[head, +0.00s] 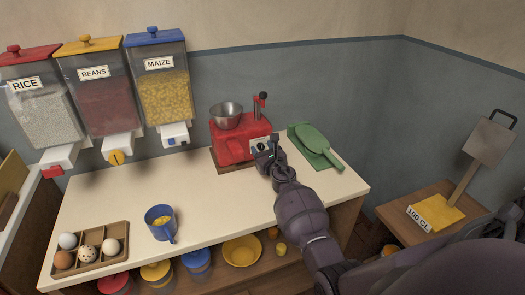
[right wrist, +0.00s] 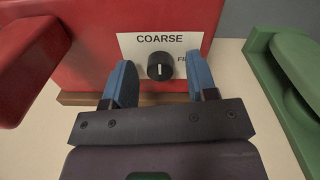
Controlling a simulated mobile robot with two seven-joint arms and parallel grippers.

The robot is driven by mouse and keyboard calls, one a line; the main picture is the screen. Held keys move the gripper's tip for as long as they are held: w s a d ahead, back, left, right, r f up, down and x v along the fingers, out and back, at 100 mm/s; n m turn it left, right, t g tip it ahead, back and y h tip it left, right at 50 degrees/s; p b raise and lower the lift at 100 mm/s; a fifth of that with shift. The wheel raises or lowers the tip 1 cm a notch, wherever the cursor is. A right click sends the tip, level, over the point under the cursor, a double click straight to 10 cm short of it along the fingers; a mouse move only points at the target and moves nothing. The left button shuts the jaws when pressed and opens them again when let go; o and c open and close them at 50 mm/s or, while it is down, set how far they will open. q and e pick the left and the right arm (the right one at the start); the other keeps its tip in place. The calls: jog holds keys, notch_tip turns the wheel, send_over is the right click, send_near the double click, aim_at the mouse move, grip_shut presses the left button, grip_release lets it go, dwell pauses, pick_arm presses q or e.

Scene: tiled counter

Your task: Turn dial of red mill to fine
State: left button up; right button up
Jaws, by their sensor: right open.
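The red mill (head: 232,144) stands on a wooden base at the back of the counter, with a metal bowl on top and a crank with a black knob. In the right wrist view its red front (right wrist: 90,50) carries a white plate (right wrist: 130,45) reading COARSE above and a partly hidden "FI" at the right. The black dial (right wrist: 160,66) sits on this plate, its white mark pointing up toward COARSE. My right gripper (right wrist: 158,80) is open, its blue fingers on either side of the dial and apart from it. It also shows at the mill's front in the head view (head: 267,150). My left gripper is out of view.
A blue cup (head: 160,222) and an egg tray (head: 92,262) are at the front left. Rice, beans and maize dispensers (head: 160,85) hang on the wall. The counter's middle is clear.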

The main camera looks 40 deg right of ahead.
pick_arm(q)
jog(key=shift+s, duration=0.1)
pick_arm(e)
jog(key=c, duration=0.9)
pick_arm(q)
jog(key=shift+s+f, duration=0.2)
pick_arm(e)
jog(key=shift+c, duration=0.2)
jog(key=shift+m, duration=0.3)
jog(key=m, duration=0.4)
jog(key=m+b, duration=0.1)
jog(key=m, duration=0.4)
jog(key=shift+f, duration=0.1)
jog(key=m, duration=0.3)
jog(key=shift+m, duration=0.3)
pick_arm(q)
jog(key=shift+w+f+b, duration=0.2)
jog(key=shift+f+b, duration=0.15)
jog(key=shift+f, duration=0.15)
pick_arm(e)
jog(key=m, duration=0.5)
jog(key=shift+h, duration=0.3)
